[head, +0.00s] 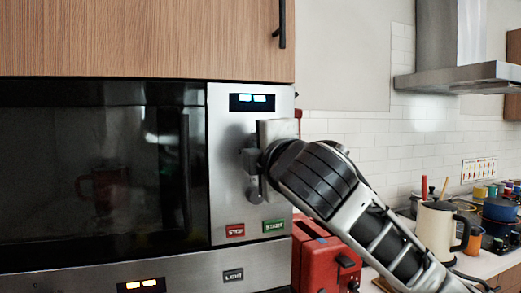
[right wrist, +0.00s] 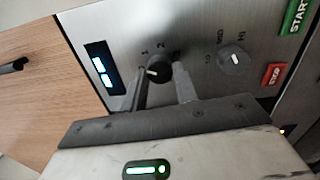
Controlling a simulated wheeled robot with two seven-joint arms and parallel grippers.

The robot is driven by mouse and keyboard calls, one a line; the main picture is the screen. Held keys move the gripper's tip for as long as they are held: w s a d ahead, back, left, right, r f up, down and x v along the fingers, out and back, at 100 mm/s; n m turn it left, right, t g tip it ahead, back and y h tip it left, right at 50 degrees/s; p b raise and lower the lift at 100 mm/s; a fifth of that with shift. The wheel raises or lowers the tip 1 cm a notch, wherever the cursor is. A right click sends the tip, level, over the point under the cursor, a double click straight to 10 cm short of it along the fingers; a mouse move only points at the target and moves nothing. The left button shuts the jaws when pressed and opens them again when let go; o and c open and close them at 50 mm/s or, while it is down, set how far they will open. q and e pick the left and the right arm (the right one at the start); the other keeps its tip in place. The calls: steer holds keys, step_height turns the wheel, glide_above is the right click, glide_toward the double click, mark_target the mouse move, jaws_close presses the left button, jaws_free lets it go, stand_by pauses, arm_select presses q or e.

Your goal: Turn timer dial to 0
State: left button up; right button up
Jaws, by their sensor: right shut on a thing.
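The timer dial (right wrist: 158,67) is a small dark knob with a white pointer mark and numbers around it, on the microwave's steel control panel (right wrist: 205,40). In the right wrist view its pointer points left, slightly down, away from the visible 1 and 2. My right gripper (right wrist: 162,80) is shut on this dial, one finger on each side. In the head view the gripper (head: 257,155) is against the panel (head: 225,110), below the lit display (head: 252,102), and hides the dial. My left gripper is in neither view.
A second, grey dial (right wrist: 235,60) with lettering sits close to the timer dial. The red stop button (head: 235,230) and green start button (head: 273,225) are lower on the panel. A red toaster (head: 320,260) and a cream kettle (head: 436,230) stand to the right.

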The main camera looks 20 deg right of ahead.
steer(key=shift+n, duration=2.3)
steer(key=shift+d, duration=0.1)
steer(key=o, duration=1)
arm_select(q)
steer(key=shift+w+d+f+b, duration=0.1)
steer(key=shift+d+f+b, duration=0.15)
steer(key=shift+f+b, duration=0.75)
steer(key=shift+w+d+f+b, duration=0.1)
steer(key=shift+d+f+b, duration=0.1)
steer(key=shift+b, duration=1.45)
arm_select(e)
steer(key=shift+s+d+f, duration=0.1)
steer(key=shift+s+f, duration=0.05)
steer(key=shift+s, duration=2.5)
steer(key=shift+s+a+f, duration=0.1)
steer(key=shift+s+f, duration=0.05)
steer(key=shift+s, duration=2.5)
steer(key=shift+s+d+f, duration=0.1)
steer(key=shift+s+f, duration=0.05)
steer(key=shift+s, duration=2.5)
